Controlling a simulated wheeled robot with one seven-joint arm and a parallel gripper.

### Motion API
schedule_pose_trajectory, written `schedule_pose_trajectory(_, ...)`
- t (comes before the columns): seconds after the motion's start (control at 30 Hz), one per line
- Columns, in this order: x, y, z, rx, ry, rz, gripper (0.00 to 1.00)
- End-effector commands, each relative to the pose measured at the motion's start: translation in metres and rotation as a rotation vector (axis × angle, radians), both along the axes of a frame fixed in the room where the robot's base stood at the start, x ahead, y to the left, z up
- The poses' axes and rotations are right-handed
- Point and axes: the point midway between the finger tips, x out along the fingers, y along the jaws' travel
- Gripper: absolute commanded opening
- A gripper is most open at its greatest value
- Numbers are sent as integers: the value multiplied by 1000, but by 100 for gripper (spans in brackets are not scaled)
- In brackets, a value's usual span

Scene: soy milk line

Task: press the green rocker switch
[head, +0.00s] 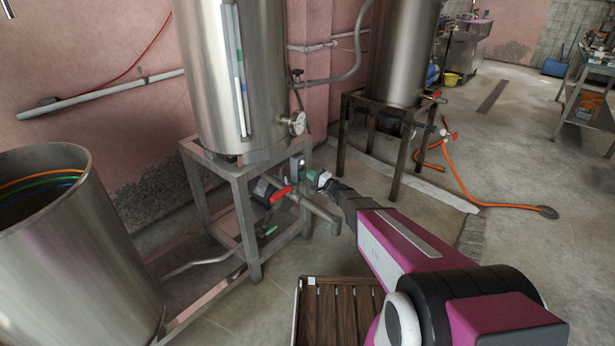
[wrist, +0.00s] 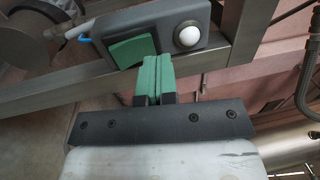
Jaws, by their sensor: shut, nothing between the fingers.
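The green rocker switch (wrist: 132,51) sits on a dark grey box (wrist: 208,20) fixed to a metal frame. A white round button or lamp (wrist: 187,37) is beside it on the same box. My gripper (wrist: 158,60), with green finger pads, is shut and empty. In the wrist view its tips lie just below and right of the rocker, overlapping the box's lower edge; I cannot tell whether they touch. In the head view the switch box (head: 297,166) is small, on the tank stand, with my gripper (head: 321,179) close to its right.
A steel tank (head: 210,80) stands on a grey metal stand (head: 247,225). A red-handled valve (head: 280,194) and outlet pipe (head: 325,215) lie below my gripper. A wooden slatted crate (head: 335,310) is on the floor. A second tank stand (head: 395,155) is behind at right.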

Motion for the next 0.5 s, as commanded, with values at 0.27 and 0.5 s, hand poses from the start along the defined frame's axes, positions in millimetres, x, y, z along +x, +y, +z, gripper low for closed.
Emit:
schedule_pose_trajectory(0.27, -32, -49, 13, 1, -1, 0, 0)
schedule_pose_trajectory(0.5, -55, -79, 20, 1, -1, 1, 0)
